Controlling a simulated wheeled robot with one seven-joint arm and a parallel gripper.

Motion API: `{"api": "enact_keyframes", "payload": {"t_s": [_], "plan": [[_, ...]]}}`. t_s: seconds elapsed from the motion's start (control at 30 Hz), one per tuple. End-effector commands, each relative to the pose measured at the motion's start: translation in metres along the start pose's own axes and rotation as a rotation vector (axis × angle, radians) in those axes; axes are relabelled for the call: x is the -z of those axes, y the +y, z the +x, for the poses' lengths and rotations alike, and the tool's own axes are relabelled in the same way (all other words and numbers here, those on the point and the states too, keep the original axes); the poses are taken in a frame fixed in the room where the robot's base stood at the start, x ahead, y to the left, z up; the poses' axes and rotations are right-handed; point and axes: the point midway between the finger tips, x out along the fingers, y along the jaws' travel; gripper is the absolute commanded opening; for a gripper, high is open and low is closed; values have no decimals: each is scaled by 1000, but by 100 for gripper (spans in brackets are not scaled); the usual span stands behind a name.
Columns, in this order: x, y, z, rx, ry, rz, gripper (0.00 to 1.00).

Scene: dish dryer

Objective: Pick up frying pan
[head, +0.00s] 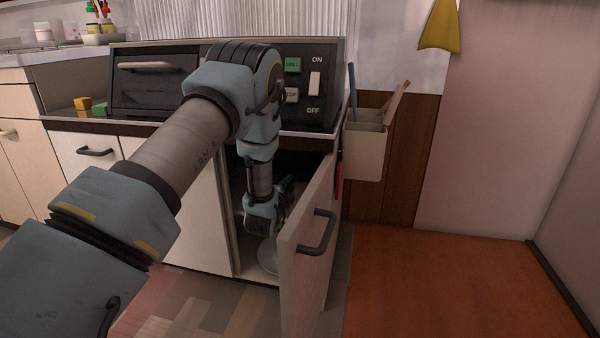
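My arm reaches over the counter front and down into the open lower cabinet (233,250). The end of my arm, with my gripper (266,232), is low inside it, in shadow and partly behind the open door. Its fingers cannot be made out. A pale grey rounded thing (268,256) shows just below my gripper, close to the cabinet floor and cut off by the door. It may be the frying pan, but too little shows to be sure. I cannot tell whether my gripper touches it.
The open cabinet door (308,250) with a dark handle (317,232) stands out just right of my arm. Above is a black appliance (150,90) with switches. A holder (365,145) with utensils hangs at right. The orange floor (440,285) there is clear.

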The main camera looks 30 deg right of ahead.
Motion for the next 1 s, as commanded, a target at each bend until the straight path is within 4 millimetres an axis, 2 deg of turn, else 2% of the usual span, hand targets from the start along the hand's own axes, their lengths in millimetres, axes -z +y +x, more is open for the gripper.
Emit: {"api": "enact_keyframes", "payload": {"t_s": [0.03, 0.3, 1.0], "plan": [[0, 0, 0, 0, 0, 0, 28], [0, 0, 0, 0, 0, 0, 0], [0, 0, 0, 0, 0, 0, 0]]}}
